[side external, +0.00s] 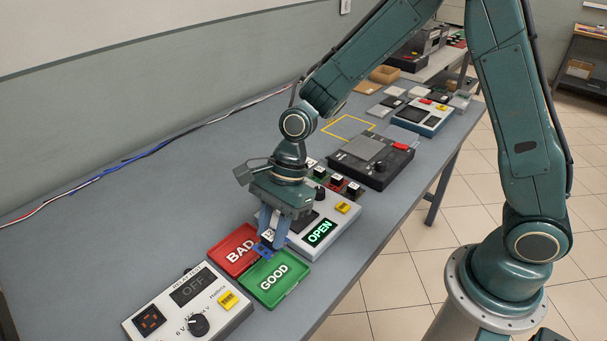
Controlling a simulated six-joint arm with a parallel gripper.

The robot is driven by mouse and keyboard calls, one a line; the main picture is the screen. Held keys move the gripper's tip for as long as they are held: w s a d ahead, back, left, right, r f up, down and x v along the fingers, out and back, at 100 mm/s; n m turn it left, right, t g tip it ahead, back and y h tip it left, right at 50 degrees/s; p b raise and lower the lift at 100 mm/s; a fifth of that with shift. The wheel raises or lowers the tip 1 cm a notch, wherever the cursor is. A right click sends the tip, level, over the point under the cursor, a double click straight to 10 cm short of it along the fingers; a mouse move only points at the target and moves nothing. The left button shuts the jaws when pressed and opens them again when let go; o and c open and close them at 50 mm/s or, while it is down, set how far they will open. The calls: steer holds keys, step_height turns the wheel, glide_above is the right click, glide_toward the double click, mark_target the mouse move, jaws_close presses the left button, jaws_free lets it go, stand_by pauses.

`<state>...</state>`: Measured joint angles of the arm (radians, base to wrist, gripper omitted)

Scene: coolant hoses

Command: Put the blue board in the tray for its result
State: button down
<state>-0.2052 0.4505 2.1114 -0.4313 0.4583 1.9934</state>
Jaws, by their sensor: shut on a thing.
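My gripper (270,243) points down and is shut on the small blue board (262,250). The board shows only in part beneath the fingers. It is near where the right corner of the red BAD tray (219,258) meets the top of the green GOOD tray (249,288). I cannot tell its height or whether it touches either tray. The tester (343,222) just right of my gripper shows OPEN in green on its display (320,233). My gripper hides part of this tester.
Several small boards (336,182) sit behind the tester, near a black station (373,162). A yellow outline (348,117) marks the table (120,230), which is clear at left. Cables (150,152) run along the wall.

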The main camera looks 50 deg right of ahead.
steer(key=shift+f, duration=3.2)
steer(key=shift+f, duration=0.15)
steer(key=shift+f, duration=1.75)
steer(key=shift+f, duration=0.1)
steer(key=c, duration=1.1)
jaws_free()
steer(key=shift+c, duration=0.2)
steer(key=v, duration=1.2)
